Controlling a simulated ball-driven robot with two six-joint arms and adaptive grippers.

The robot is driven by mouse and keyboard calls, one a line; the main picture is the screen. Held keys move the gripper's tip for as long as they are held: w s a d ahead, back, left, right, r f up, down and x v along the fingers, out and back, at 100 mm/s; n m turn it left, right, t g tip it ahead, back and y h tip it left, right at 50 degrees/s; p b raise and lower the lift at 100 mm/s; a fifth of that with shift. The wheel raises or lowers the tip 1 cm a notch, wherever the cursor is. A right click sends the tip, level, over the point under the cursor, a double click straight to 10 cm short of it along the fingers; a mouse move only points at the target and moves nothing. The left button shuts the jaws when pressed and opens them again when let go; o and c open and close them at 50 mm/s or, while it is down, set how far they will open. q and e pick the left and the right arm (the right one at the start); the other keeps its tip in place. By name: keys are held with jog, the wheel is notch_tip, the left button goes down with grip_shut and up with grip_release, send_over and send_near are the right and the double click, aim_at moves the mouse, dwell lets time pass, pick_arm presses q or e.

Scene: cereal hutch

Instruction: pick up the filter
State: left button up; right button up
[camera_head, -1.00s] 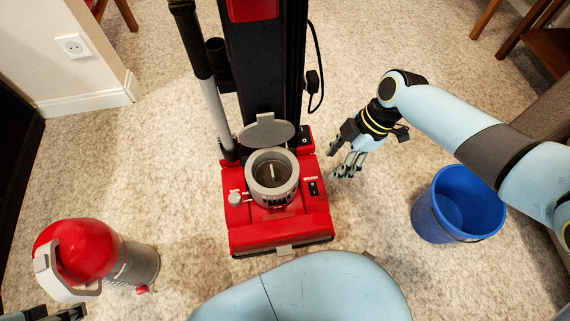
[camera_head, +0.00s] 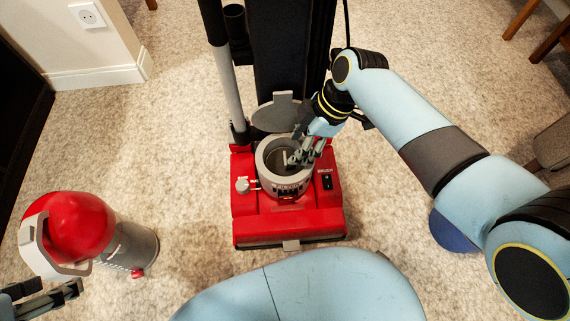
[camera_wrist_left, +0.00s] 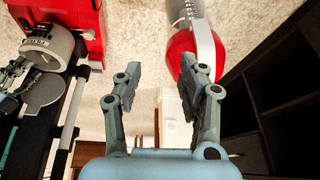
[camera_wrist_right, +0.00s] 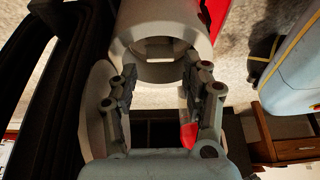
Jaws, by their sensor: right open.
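The red vacuum base (camera_head: 288,215) stands on the carpet with a grey round housing (camera_head: 264,160) on top, its grey lid (camera_head: 279,115) swung up behind it. Inside the housing a pale upright piece (camera_head: 285,158) shows, possibly the filter's handle; the rest of the filter is hidden. My right gripper (camera_head: 304,153) is open over the housing's mouth. In the right wrist view the open fingers (camera_wrist_right: 162,85) point at the grey ring (camera_wrist_right: 125,40), with nothing seen held. My left gripper (camera_head: 45,291) is open and empty near the red-domed canister (camera_head: 82,230).
The canister lies left of the vacuum on the carpet. A blue bucket (camera_head: 450,236) is mostly hidden behind my right arm. The vacuum's black column and grey tube (camera_head: 226,90) rise behind the housing. A wall corner (camera_head: 95,50) is at back left.

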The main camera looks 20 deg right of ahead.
aim_at(285, 158)
jog(key=b+x, duration=0.1)
jog(key=x, duration=0.1)
jog(key=b+x, duration=0.1)
jog(key=x, duration=0.1)
jog(key=shift+a+r+b, duration=0.15)
jog(key=shift+a+b, duration=0.15)
jog(key=shift+a, duration=0.05)
jog(key=shift+w+a+f+b, duration=0.1)
jog(key=shift+a+f+b, duration=0.15)
jog(key=shift+f+b, duration=0.25)
pick_arm(q)
notch_tip(285, 158, down, 6)
jog(key=w+t, duration=0.1)
jog(key=t, duration=0.3)
jog(key=shift+w, duration=0.3)
pick_arm(e)
jog(key=shift+f, duration=0.1)
pick_arm(q)
jog(key=shift+r, duration=0.15)
pick_arm(e)
jog(key=c, duration=0.7)
pick_arm(q)
jog(key=shift+r, duration=0.1)
